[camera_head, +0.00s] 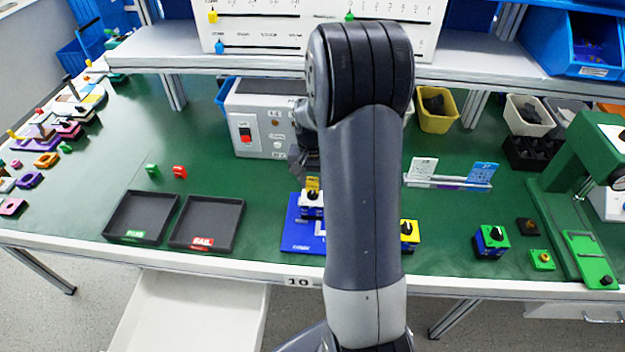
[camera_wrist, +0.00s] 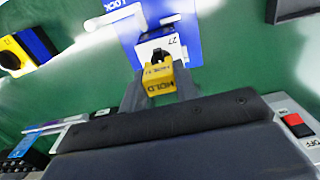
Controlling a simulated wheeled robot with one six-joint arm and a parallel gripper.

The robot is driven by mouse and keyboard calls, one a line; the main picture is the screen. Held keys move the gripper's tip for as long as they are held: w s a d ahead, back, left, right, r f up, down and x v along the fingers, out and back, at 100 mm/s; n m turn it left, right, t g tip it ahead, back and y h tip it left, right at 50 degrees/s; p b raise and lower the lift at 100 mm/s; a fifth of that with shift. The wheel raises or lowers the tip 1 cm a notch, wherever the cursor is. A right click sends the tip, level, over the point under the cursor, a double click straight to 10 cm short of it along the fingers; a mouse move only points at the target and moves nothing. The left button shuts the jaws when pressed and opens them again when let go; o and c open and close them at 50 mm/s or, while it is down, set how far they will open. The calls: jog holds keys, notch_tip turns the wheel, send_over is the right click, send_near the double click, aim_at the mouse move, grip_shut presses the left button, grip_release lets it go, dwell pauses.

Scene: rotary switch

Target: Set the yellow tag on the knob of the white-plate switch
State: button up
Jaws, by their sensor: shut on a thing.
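The white-plate switch (camera_head: 311,203) stands on a blue board (camera_head: 293,232) left of my arm; in the wrist view its white plate (camera_wrist: 174,44) carries a dark knob (camera_wrist: 161,57). My gripper (camera_wrist: 161,96) is shut on the yellow tag (camera_wrist: 158,84), which bears the word HOLD. The tag also shows in the head view (camera_head: 313,184), just above the switch. In the wrist view the tag lies right at the knob and overlaps its edge. I cannot tell whether it touches or sits around the knob.
A yellow-plate switch (camera_head: 409,232) stands right of my arm, and a green-plate switch (camera_head: 491,240) farther right. Two black trays (camera_head: 141,216) (camera_head: 206,222) lie to the left. A grey box with a red switch (camera_head: 262,124) stands behind.

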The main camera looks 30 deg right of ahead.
aim_at(312, 179)
jog(key=shift+f+b, duration=0.9)
jog(key=shift+f, duration=0.35)
jog(key=o, duration=1)
jog(key=shift+r, duration=0.1)
jog(key=shift+r, duration=0.1)
notch_tip(312, 179, up, 11)
jog(key=shift+f, duration=0.2)
notch_tip(312, 179, up, 9)
jog(key=p, duration=0.7)
